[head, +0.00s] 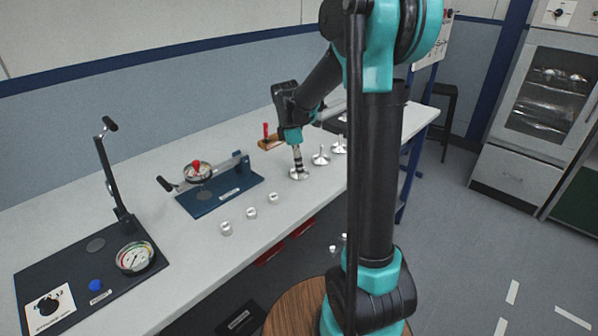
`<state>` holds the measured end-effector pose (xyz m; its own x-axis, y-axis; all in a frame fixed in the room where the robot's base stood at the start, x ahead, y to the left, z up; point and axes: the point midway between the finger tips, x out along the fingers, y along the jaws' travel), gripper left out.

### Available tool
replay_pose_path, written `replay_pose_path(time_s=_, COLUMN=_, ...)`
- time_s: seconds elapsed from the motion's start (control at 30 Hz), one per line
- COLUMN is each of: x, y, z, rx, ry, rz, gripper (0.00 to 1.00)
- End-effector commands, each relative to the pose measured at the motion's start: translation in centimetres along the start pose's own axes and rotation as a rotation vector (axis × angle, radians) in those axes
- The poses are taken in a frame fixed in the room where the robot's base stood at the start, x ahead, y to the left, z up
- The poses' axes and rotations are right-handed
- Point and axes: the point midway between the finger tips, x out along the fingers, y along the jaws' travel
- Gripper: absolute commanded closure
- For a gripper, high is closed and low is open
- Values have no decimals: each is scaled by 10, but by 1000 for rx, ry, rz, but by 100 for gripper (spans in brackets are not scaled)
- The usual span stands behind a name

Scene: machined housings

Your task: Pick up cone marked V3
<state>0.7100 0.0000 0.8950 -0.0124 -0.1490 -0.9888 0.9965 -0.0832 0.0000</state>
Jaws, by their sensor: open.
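Several silvery metal cones with wide round bases stand in a row on the white bench. The nearest cone (299,174) is directly below my gripper (297,155). Another cone (321,158) stands behind it to the right, and a third cone (339,148) is farther right, partly hidden by my arm. No marking on the cones is readable, so I cannot tell which is V3. My gripper points down at the nearest cone's top; its fingers are too small to see clearly, and I cannot tell whether they touch it.
Three small metal cylinders (251,212) stand along the front of the white bench (180,258). A blue lever fixture (228,192) and a dark plate with a gauge (133,257) are to the left. A copper-coloured block (270,143) with a red knob is behind my gripper.

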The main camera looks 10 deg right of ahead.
Motion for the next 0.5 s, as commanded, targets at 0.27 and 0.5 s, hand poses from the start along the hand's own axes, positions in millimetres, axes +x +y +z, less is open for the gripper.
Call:
replay_pose_path(time_s=0.27, x=1, y=0, z=0, rx=0, ry=0, rz=0, gripper=66)
replay_pose_path(time_s=0.5, x=0, y=0, z=0, rx=0, ry=0, rz=0, gripper=96)
